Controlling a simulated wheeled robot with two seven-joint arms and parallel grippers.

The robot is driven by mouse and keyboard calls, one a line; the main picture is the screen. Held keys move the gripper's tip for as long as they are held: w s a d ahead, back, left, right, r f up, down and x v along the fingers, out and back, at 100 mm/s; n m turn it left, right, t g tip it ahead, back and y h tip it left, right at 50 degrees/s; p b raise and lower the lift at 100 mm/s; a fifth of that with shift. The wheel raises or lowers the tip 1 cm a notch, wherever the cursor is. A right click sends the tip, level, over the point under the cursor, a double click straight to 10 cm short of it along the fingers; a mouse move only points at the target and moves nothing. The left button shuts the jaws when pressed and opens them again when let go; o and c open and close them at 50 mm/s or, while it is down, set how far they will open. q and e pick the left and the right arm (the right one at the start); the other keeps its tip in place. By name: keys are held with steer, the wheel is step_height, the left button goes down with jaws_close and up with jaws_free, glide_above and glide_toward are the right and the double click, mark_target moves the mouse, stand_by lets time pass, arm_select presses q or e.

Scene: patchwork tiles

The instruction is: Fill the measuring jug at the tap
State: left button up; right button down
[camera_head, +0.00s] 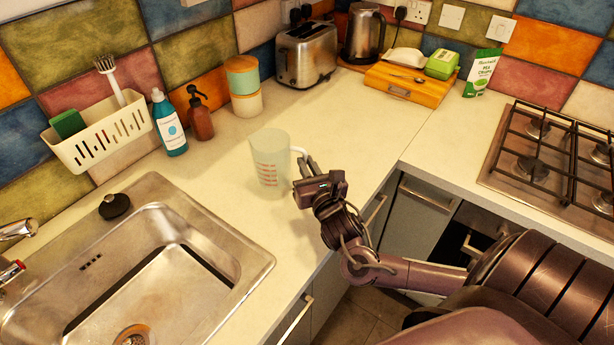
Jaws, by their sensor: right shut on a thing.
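The measuring jug (269,162) is translucent with red scale marks. It is upright, on or just above the white worktop, right of the sink; I cannot tell if it touches. It looks empty. My right gripper (303,166) is shut on the jug's handle, on its right side. The tap (16,230) shows only in part at the left edge, with its spout over the left side of the steel sink (243,262). A red-marked handle (11,271) sits below the spout. My left gripper is not in view.
A black plug (114,205) lies on the sink's back rim. A toaster (306,55) and a hob (548,150) are farther right. Worktop between jug and sink is clear.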

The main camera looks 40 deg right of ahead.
steer(key=shift+f, duration=2.05)
steer(key=c, duration=1.5)
jaws_free()
steer(key=shift+f, duration=0.15)
